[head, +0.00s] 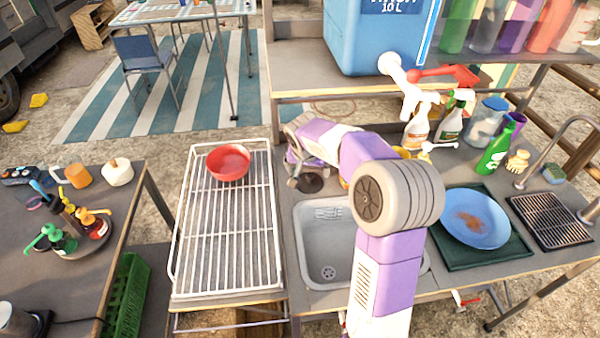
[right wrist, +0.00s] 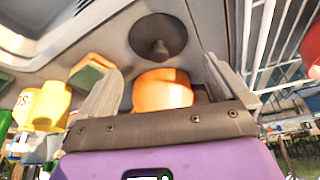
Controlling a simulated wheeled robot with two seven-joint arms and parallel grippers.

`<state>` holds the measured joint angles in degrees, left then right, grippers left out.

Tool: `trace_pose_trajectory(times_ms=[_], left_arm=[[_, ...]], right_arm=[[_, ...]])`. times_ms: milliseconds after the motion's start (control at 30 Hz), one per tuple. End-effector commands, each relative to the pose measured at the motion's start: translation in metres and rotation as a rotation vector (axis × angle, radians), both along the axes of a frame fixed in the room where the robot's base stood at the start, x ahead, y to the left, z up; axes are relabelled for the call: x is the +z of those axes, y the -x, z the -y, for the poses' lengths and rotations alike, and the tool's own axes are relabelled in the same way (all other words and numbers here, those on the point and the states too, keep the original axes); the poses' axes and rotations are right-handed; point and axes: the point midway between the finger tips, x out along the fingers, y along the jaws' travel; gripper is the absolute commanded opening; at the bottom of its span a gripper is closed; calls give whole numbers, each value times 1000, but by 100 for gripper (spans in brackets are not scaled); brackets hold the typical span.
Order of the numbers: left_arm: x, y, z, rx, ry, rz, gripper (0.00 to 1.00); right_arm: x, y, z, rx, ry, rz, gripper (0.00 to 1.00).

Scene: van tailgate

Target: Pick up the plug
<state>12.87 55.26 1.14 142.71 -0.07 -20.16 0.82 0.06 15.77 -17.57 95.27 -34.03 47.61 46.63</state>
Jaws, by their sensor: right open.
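The plug is a dark round stopper with a small knob (right wrist: 157,38). It lies flat on the grey counter just beyond my right fingertips in the right wrist view. In the head view the dark disc (head: 311,183) shows at the back left corner of the sink (head: 325,250), partly under my right gripper (head: 294,160). In the right wrist view my right gripper (right wrist: 162,66) is open, its two fingers apart with the plug roughly between their lines and not touched. My left gripper is out of view.
An orange object (right wrist: 162,90) shows between the fingers in the right wrist view, with a sponge (right wrist: 90,73) and a yellow bottle (right wrist: 47,105) beside it. A white wire rack (head: 225,250) holding a red bowl (head: 228,162) stands left of the sink. A blue plate (head: 474,216) lies right.

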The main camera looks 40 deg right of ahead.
Motion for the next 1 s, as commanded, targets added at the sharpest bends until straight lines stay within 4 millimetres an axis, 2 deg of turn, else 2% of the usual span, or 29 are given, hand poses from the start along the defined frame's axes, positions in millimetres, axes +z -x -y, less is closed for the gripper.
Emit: trace_pose_trajectory(times_ms=[33, 233, 500, 733, 967, 1000], left_arm=[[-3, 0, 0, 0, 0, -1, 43], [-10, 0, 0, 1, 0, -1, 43], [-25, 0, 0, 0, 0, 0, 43], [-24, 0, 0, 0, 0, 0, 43], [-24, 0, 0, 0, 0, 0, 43], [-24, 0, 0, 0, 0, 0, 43]], right_arm=[[-8, -1, 2, -1, 0, -4, 100], [-25, -6, 5, 1, -1, -2, 100], [-61, -16, 14, 0, -1, -1, 100], [-62, -17, 15, 2, -1, 1, 100], [-61, -17, 15, 1, 0, 0, 66], [-61, -17, 15, 1, 0, 0, 64]])
